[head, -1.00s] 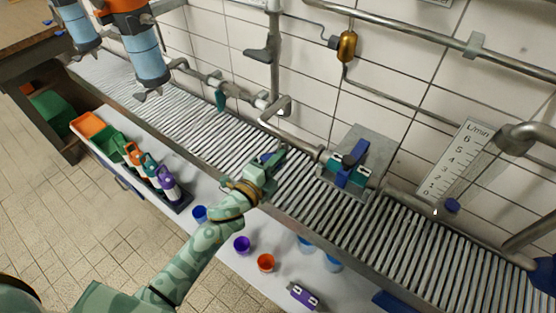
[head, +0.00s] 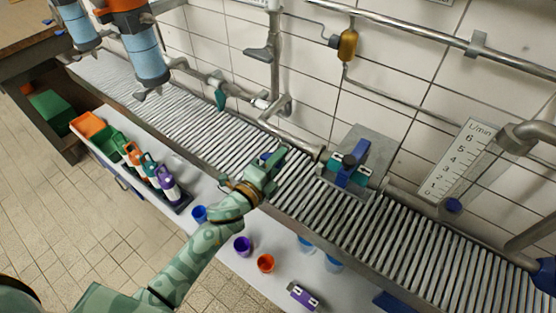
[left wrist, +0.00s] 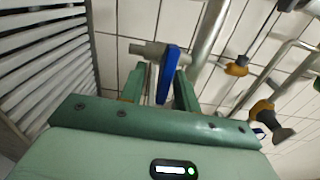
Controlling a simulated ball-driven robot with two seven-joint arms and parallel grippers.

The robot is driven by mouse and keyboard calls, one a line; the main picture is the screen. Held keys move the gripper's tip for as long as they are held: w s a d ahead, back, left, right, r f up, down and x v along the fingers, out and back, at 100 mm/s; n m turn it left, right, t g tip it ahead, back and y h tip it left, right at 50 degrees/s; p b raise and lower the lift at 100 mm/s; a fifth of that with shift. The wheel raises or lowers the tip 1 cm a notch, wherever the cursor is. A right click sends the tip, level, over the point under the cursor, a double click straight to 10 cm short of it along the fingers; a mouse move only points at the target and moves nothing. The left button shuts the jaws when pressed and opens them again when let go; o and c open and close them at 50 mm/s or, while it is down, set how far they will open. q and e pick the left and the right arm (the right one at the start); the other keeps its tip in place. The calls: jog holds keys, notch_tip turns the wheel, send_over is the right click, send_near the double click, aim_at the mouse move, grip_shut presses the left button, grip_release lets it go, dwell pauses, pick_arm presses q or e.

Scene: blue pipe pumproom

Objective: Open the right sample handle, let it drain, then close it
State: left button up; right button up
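My left gripper (head: 274,158) reaches over the slatted grating from the front in the head view. A small blue part shows at its fingers there. In the left wrist view a blue handle (left wrist: 168,70) on a grey pipe stands between the two green fingers (left wrist: 158,92). It is nearer the right finger, and a gap shows on the left; contact is hard to tell. A teal handle (head: 220,99) hangs from the pipe further left. A blue-handled valve (head: 350,172) with teal parts sits on a grey plate to the right. My right gripper is out of view.
The white shelf in front holds a purple cup (head: 243,246), an orange cup (head: 265,263) and blue cups (head: 200,213). A rack of bottles (head: 160,180) stands left. A flow scale (head: 456,160) is on the tiled wall. Pipes run along the wall.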

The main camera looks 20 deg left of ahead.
pick_arm(q)
jog(key=v, duration=1.6)
jog(key=shift+s, duration=0.2)
jog(key=shift+r, duration=0.1)
jog(key=s+a+f+n+g+y, duration=0.2)
jog(key=s+f+n, duration=0.15)
jog(key=f, duration=0.45)
jog(key=s+a+f+n+g+y, duration=0.1)
jog(key=s+f+n+g, duration=0.2)
jog(key=f, duration=0.5)
jog(key=s+a+f+n+g+y, duration=0.25)
jog(key=f+n, duration=0.25)
jog(key=f, duration=0.3)
jog(key=s+f+n+g, duration=0.3)
jog(key=s+f, duration=0.5)
jog(key=s, duration=0.6)
jog(key=s+f+n+g, duration=0.4)
jog(key=s+f, duration=0.5)
jog(key=s, duration=0.5)
jog(key=shift+a+g+y, duration=0.35)
jog(key=shift+g, duration=0.7)
